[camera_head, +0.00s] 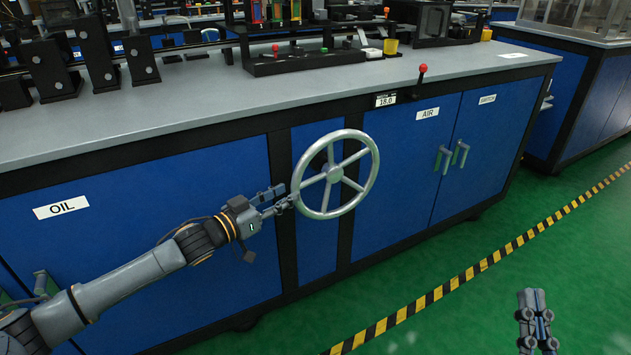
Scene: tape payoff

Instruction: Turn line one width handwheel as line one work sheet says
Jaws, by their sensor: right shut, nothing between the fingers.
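The silver handwheel (297,187) stands upright at the front of the blue cabinet, with several spokes and a central hub. A small display (386,100) above and to the right of it reads 18.0; its smaller caption is too small to read. My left gripper (288,196) is at the left side of the wheel rim, with its two fingers spread apart. Its fingertips are at or very near the rim; contact is unclear. My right gripper (535,298) is shut and empty over the floor at the lower right. No readable work sheet shows.
The grey worktop (200,97) carries black machine parts and a red-knobbed lever (422,69). Cabinet doors labelled OIL (61,207), AIR (427,113) and SWITCH (487,99) have protruding handles. A yellow-black floor stripe (470,273) crosses open green floor.

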